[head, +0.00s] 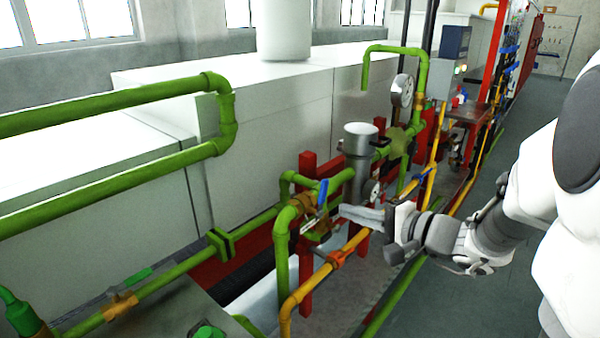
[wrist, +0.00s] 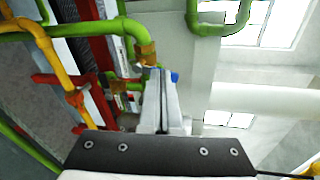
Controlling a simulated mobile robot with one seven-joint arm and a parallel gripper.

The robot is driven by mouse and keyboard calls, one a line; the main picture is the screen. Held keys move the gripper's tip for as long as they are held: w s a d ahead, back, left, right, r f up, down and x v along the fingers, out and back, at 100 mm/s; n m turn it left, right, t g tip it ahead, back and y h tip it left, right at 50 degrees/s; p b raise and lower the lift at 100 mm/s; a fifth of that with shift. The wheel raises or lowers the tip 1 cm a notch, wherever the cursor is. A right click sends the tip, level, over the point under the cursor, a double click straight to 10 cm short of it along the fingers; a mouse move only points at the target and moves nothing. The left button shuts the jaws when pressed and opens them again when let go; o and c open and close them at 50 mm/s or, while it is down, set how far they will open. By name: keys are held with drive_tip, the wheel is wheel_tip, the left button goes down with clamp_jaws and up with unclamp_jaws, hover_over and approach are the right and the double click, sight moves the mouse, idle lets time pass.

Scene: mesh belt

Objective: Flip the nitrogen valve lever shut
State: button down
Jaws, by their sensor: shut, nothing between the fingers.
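A blue valve lever (head: 322,193) stands roughly upright on a brass valve body (head: 302,204) in the green pipework, in the middle of the head view. No label is readable that names it as nitrogen. My gripper (head: 343,211) is shut and empty, with its fingertips just right of the lever. I cannot tell whether they touch it. In the wrist view my shut fingers (wrist: 159,75) point toward the brass fitting (wrist: 146,54). A small bit of the blue lever (wrist: 175,77) shows beside the fingertips; the rest is hidden behind them.
A grey cylinder (head: 361,138) and a pressure gauge (head: 402,91) stand behind my gripper. A yellow pipe (head: 300,296) with an orange fitting (head: 338,259) runs below it. Another blue lever (head: 421,174) is farther right. Red posts (head: 306,240) stand close by. The grey floor at right is open.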

sight(322, 199)
drive_tip(key=w+d+f+m+t+h+b, duration=0.1)
drive_tip(key=w+d+f+m+t+h, duration=0.1)
drive_tip(key=w+d+m+t+h, duration=0.3)
drive_tip(key=w+a+f+g+y, duration=0.1)
drive_tip(key=w+a+y, duration=0.15)
drive_tip(key=w, duration=0.55)
drive_tip(key=shift+n, duration=0.4)
drive_tip(key=shift+s+a+r, duration=0.25)
drive_tip(key=shift+s+a, duration=0.45)
drive_tip(key=shift+a, duration=0.15)
drive_tip(key=shift+s+a+r, duration=0.25)
drive_tip(key=shift+s+a, duration=0.45)
drive_tip(key=shift+a, duration=0.1)
drive_tip(key=shift+f+n+b, duration=0.25)
drive_tip(key=shift+n+b, duration=0.05)
drive_tip(key=shift+b, duration=1.1)
drive_tip(key=n+b, duration=0.1)
drive_tip(key=b, duration=0.3)
drive_tip(key=s+a+n+b, duration=0.1)
drive_tip(key=b, duration=0.4)
drive_tip(key=shift+r+t, duration=0.35)
drive_tip(key=shift+t, duration=0.05)
drive_tip(key=shift+r+b, duration=0.2)
drive_tip(key=shift+b, duration=0.1)
drive_tip(key=shift+s, duration=0.15)
